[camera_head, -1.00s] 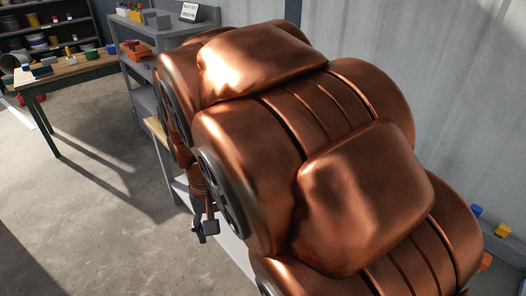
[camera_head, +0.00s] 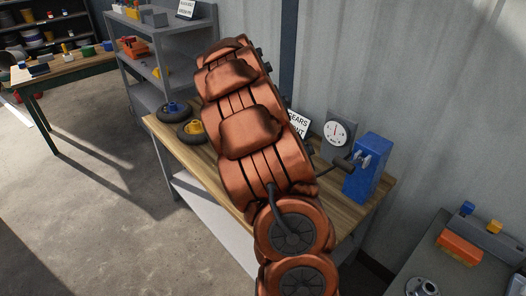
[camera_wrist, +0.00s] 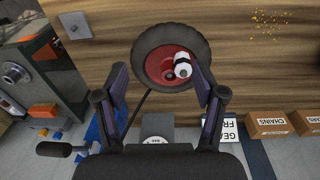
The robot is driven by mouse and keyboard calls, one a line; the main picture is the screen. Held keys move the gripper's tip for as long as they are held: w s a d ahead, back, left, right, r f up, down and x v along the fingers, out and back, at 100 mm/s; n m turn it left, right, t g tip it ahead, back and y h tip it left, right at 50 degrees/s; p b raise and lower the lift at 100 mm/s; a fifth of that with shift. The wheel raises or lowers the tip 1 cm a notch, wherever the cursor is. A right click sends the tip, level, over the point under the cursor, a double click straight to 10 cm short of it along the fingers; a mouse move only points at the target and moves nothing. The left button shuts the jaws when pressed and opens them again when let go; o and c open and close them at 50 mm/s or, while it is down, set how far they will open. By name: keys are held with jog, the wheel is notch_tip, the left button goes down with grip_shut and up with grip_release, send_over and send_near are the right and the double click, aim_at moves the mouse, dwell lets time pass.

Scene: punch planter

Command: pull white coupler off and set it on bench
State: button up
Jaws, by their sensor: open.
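The white coupler (camera_wrist: 183,68) is a small white piece with a dark band. It shows in the wrist view on the red middle (camera_wrist: 165,66) of a round black-rimmed part, right of that part's centre. The round part lies against the wooden bench top (camera_wrist: 265,70). My gripper (camera_wrist: 160,72) is open, with its two dark fingers spread on either side of the red middle. The coupler is between them, nearer the right finger, and I cannot tell whether that finger touches it. In the head view my arm hides the coupler, the red part and the gripper.
On the bench (camera_head: 378,208) in the head view are a blue-hubbed wheel (camera_head: 172,110), a yellow-hubbed wheel (camera_head: 193,131), a dial gauge (camera_head: 338,133) and a blue lever machine (camera_head: 369,168). Cardboard boxes (camera_wrist: 270,125) show in the wrist view. A corrugated wall stands behind.

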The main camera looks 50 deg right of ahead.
jog(key=d+f+m, duration=0.1)
jog(key=d, duration=0.1)
jog(key=w+d+f+m, duration=0.1)
jog(key=d+f, duration=0.1)
jog(key=d, duration=0.1)
jog(key=w+d+f+m, duration=0.1)
jog(key=d+f, duration=0.1)
jog(key=d, duration=0.1)
jog(key=shift+d+f+p, duration=0.15)
jog(key=shift+p, duration=0.25)
jog(key=shift+d+f+m+t+y, duration=0.3)
jog(key=shift+d+f+m, duration=0.05)
jog(key=shift+f+m, duration=0.05)
jog(key=shift+w+f+p, duration=0.1)
jog(key=shift+f+p, duration=1.3)
jog(key=shift+f, duration=2.45)
jog(key=shift+c, duration=0.2)
grip_shut()
